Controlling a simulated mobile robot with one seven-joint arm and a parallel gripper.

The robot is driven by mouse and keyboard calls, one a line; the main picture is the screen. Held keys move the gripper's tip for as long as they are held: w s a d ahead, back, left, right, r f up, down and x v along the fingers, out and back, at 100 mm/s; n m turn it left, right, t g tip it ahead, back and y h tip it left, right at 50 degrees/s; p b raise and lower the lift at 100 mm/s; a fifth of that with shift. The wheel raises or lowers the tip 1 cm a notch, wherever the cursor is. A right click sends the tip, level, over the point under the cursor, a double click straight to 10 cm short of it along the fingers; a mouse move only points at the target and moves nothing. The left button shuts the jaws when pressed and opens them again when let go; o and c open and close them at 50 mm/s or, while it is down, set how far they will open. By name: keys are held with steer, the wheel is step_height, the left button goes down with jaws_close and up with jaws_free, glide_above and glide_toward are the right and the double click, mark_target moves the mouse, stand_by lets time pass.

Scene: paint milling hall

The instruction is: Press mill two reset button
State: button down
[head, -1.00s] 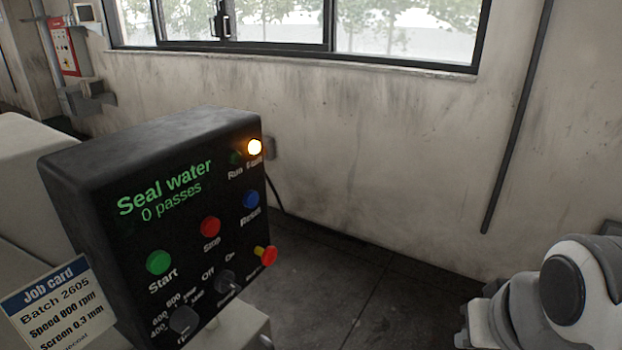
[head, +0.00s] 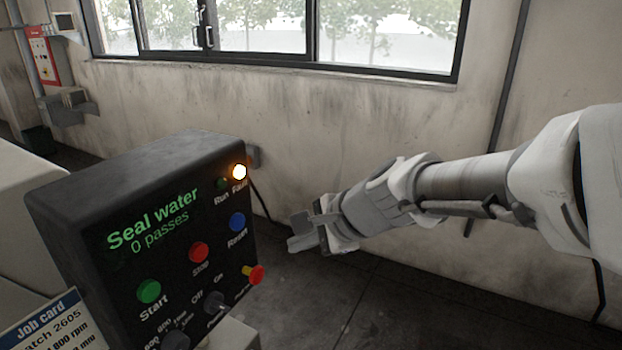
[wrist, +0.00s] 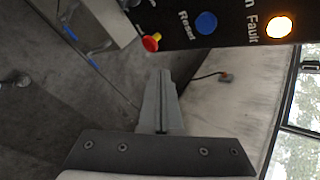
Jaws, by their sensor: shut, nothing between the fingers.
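The black control box (head: 75,215) stands at the left in the head view, its green display reading "Seal water, 0 passes". Its blue Reset button (head: 237,222) is on the panel's right side, below the lit amber Fault lamp (head: 239,172). The blue button also shows at the top of the wrist view (wrist: 206,23), with the Fault lamp (wrist: 279,27) right of it. My gripper (head: 291,232) is shut and empty, to the right of the panel and apart from it. In the wrist view its closed fingers (wrist: 161,75) point toward the panel, below the button. Which mill the box belongs to is not readable.
On the same panel are a green Start button (head: 149,291), a red Stop button (head: 199,252), a red and yellow knob (head: 256,274) and dark selector knobs (head: 214,302). A job card (head: 45,325) is at lower left. A wall with a window stands behind; open floor lies right of the box.

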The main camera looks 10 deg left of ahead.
steer(key=shift+w+a, duration=0.15)
steer(key=shift+a, duration=0.05)
steer(key=p, duration=0.2)
glide_toward(241, 229)
steer(key=shift+d+f+x, duration=0.15)
steer(key=shift+x, duration=0.7)
steer(key=shift+d+f+x, duration=0.15)
steer(key=shift+x, duration=0.7)
steer(key=shift+d+f+x, duration=0.1)
steer(key=shift+d+x, duration=0.05)
steer(key=shift+x, duration=0.75)
steer(key=shift+a, duration=0.1)
steer(key=shift+w+a, duration=0.1)
steer(key=shift+a, duration=0.15)
steer(key=shift+w+a, duration=0.15)
steer(key=shift+a, duration=0.3)
stand_by(0.8)
steer(key=shift+s+d, duration=0.35)
steer(key=shift+d, duration=0.45)
